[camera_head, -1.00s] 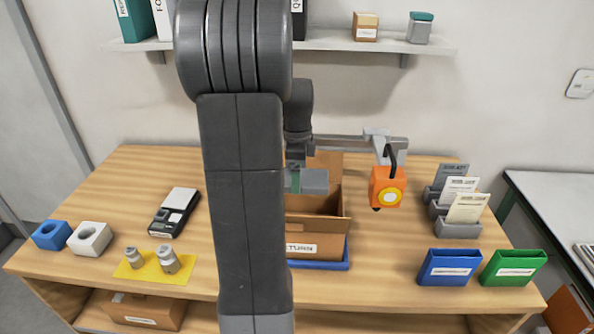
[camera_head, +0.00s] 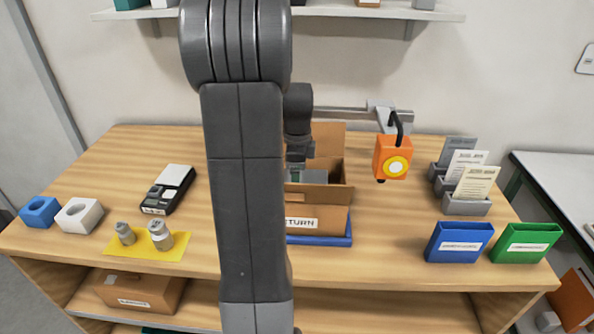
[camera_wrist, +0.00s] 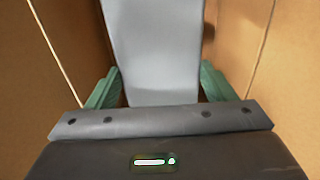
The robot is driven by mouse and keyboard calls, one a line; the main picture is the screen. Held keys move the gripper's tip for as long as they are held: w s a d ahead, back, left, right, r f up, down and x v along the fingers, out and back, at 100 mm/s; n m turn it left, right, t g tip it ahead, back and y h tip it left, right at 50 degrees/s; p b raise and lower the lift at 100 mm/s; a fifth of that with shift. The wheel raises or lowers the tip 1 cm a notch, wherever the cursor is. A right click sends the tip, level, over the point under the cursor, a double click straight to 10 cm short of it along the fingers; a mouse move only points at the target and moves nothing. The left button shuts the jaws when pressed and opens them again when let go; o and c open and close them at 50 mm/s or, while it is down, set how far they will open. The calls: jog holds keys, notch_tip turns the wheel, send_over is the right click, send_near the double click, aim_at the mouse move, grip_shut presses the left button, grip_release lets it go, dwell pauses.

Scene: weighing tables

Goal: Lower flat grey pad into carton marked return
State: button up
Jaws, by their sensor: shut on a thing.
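The flat grey pad (camera_wrist: 156,50) is between the green fingers of my gripper (camera_wrist: 157,88) in the wrist view, and my gripper is shut on it. In the wrist view, brown cardboard walls stand on both sides of the pad and fingers. In the head view, the pad (camera_head: 315,177) shows at the open top of the carton marked return (camera_head: 318,223), its lower part hidden. The carton's flaps are open, and it stands on a blue tray (camera_head: 340,240). My arm hides the carton's left side. I cannot tell whether the pad touches the carton floor.
An orange hanging device (camera_head: 392,158) on a grey arm is right of the carton. Blue (camera_head: 459,242) and green (camera_head: 526,243) bins stand at the front right, card holders (camera_head: 466,207) behind. A scale (camera_head: 168,189) and weights on a yellow mat (camera_head: 120,249) are left.

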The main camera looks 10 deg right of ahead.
jog(key=shift+f+b, duration=2.7)
jog(key=shift+f, duration=1.95)
jog(key=shift+f, duration=0.25)
jog(key=o, duration=1)
notch_tip(320, 180, up, 14)
jog(key=shift+f+p, duration=0.1)
jog(key=shift+p, duration=0.2)
